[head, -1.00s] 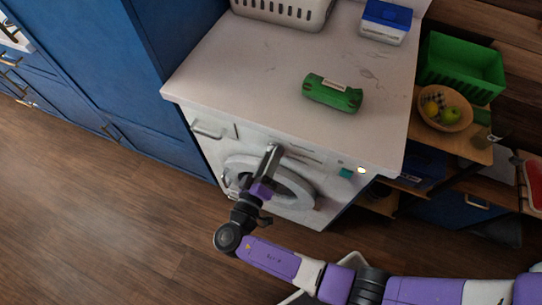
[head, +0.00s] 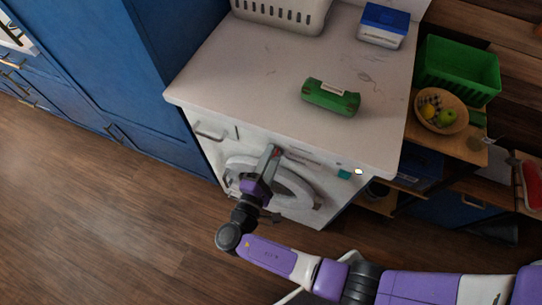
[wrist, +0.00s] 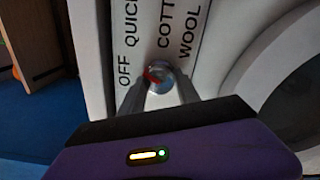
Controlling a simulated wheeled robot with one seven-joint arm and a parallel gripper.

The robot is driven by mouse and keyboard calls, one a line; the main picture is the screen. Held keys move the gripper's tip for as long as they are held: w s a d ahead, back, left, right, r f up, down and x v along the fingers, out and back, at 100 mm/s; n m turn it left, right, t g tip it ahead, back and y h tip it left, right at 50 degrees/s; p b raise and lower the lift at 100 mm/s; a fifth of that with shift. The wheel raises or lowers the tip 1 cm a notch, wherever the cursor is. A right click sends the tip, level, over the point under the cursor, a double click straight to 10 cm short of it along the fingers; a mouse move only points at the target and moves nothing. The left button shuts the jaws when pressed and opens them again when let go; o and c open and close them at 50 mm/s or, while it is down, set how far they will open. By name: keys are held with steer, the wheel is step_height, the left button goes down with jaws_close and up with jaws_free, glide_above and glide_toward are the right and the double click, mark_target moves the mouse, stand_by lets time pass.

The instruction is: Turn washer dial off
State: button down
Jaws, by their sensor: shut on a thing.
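The washer (head: 225,150) stands under a white counter, with a round door (head: 300,190) on its front. Its dial (wrist: 160,76) is a small round metallic knob with a red mark on its left side in the wrist view. The labels OFF, QUICK, COTT… and WOOL run beside it, partly cut off. The red mark faces the OFF and QUICK side; the exact setting is hard to tell. My gripper (wrist: 160,92) is shut on the dial, with a finger on each side. In the head view my gripper (head: 274,152) reaches the upper front panel and mostly hides the dial.
On the counter (head: 240,85) are a green case (head: 331,98), a white basket (head: 285,14) and a blue-and-white box (head: 383,26). A small indicator light (head: 358,171) is on the panel's right. Blue cabinets (head: 110,70) stand left. Floor at left is clear.

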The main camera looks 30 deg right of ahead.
steer(key=n+p, duration=0.1)
steer(key=n, duration=0.3)
steer(key=shift+n+p, duration=0.3)
steer(key=shift+n, duration=0.1)
steer(key=shift+f, duration=0.1)
stand_by(0.4)
steer(key=c, duration=0.9)
jaws_free()
steer(key=shift+b+v, duration=0.85)
steer(key=shift+v, duration=3.1)
